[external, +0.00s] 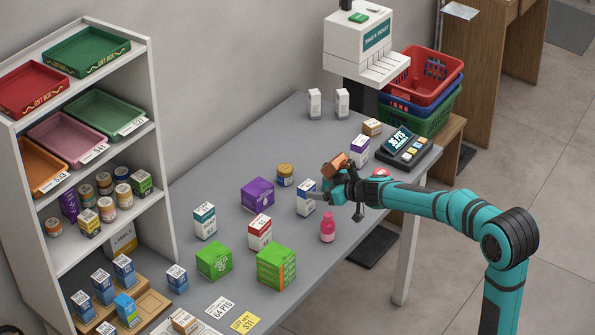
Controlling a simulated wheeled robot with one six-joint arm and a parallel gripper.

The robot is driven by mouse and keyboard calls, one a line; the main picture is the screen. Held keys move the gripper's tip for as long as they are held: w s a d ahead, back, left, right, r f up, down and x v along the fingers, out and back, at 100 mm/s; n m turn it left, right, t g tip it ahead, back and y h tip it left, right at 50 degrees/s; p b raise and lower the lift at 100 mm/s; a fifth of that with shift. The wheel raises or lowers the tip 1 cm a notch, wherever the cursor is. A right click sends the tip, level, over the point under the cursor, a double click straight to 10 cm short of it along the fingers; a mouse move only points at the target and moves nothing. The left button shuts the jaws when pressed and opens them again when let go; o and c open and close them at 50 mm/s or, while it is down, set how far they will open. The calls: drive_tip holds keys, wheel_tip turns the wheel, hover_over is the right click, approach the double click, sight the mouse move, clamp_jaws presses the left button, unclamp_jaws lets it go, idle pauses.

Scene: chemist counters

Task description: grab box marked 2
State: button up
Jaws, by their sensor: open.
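Several white-labelled boxes stand upright on the grey counter (228,275): a teal-and-white one (205,221), a red-and-white one (260,233), a blue-and-white one (306,199) and a purple-and-white one (359,152). Their marks are too small to read, so I cannot tell which is marked 2. My gripper (338,205) is open above the counter, just right of the blue-and-white box. One finger points toward that box; I cannot tell whether they touch. An orange-brown block shape (336,165) shows at the gripper's upper side; its relation to the gripper is unclear.
A pink bottle (328,228) stands just below my gripper in the picture. Green boxes (276,267), a purple box (258,194) and a brown jar (285,175) stand nearby. A shelf (150,95) is at left; a card terminal (407,150) and stacked baskets (433,78) are at right.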

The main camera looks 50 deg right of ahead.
sight(311, 188)
drive_tip(key=shift+f+x, duration=0.15)
drive_tip(key=shift+x, duration=1.65)
drive_tip(key=shift+f+x, duration=0.2)
drive_tip(key=shift+x, duration=1.65)
drive_tip(key=shift+s+a, duration=0.1)
drive_tip(key=shift+s, duration=0.1)
drive_tip(key=shift+c, duration=0.4)
drive_tip(key=c, duration=1)
